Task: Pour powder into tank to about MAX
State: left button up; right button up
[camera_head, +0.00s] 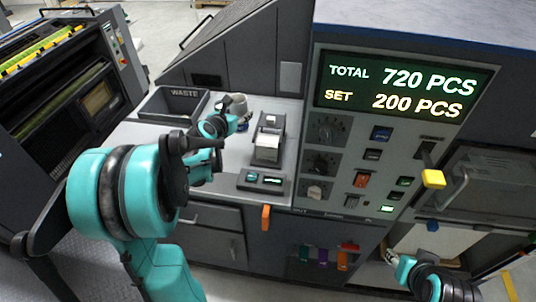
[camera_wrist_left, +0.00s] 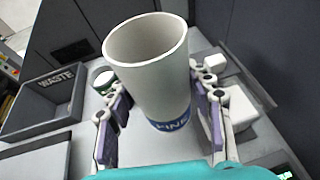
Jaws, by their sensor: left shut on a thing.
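A pale cup with a blue band marked "PINE" or "FINE" (camera_wrist_left: 152,72) stands between the purple-padded fingers of my left gripper (camera_wrist_left: 160,125), which is shut on it. In the head view the cup (camera_head: 238,103) is partly hidden by my left gripper (camera_head: 236,121) above the back of the grey counter. The cup looks close to upright; its contents are not visible. A grey unit with a white panel (camera_head: 268,141) stands to the right of the cup; I cannot tell if it is the tank, and no MAX mark is readable. My right gripper (camera_head: 393,259) is small at the lower right, its jaws unclear.
A grey WASTE bin (camera_head: 173,105) stands at the left of the counter, also in the left wrist view (camera_wrist_left: 48,105). A small green-banded container (camera_wrist_left: 104,81) is beside it. The control panel's display (camera_head: 403,90) reads TOTAL 720 PCS, SET 200 PCS. The front counter has free room.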

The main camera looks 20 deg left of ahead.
pick_arm(q)
jog(key=shift+s+a+r+p, duration=0.15)
jog(key=shift+a+r+p, duration=0.2)
jog(key=shift+a, duration=0.35)
jog(key=shift+s+a+r+p, duration=0.15)
jog(key=shift+s+a+r, duration=0.05)
jog(key=shift+a+r, duration=0.4)
jog(key=shift+s+a+r+p, duration=0.15)
jog(key=shift+a+r+p, duration=0.15)
jog(key=shift+a, duration=0.45)
